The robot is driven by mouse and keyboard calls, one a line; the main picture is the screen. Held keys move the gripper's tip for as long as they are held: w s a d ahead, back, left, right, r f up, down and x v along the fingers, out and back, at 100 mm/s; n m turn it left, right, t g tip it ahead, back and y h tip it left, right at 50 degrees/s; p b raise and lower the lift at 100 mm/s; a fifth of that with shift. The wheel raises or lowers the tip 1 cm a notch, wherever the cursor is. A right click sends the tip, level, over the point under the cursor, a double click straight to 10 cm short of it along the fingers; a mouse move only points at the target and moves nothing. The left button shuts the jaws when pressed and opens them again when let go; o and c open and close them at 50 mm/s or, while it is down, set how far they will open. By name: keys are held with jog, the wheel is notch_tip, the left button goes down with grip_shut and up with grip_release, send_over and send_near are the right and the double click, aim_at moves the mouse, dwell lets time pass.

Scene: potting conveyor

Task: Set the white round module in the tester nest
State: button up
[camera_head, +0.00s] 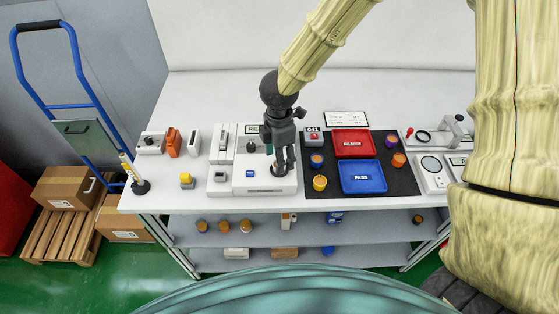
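My gripper (280,166) points down over a white tester unit (250,184) near the middle of the bench. Its fingertips are at or just above a dark round spot on the unit, which looks like the nest (273,171). The fingers cover most of that spot. I cannot make out a white round module; if one is at the fingertips, it is hidden or too small to tell. I cannot tell whether the fingers are open or shut on something.
Right of the tester, a black mat holds a red REJECT tray (353,154), a blue PASS tray (363,191) and several coloured round modules, one yellow (320,183). A white device (433,188) stands further right. A marker stand (141,187) is at the left edge.

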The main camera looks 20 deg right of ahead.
notch_tip(320, 180, up, 10)
jog(key=b, duration=0.1)
jog(key=shift+f+b, duration=0.15)
jog(key=shift+b, duration=0.25)
dwell(0.4)
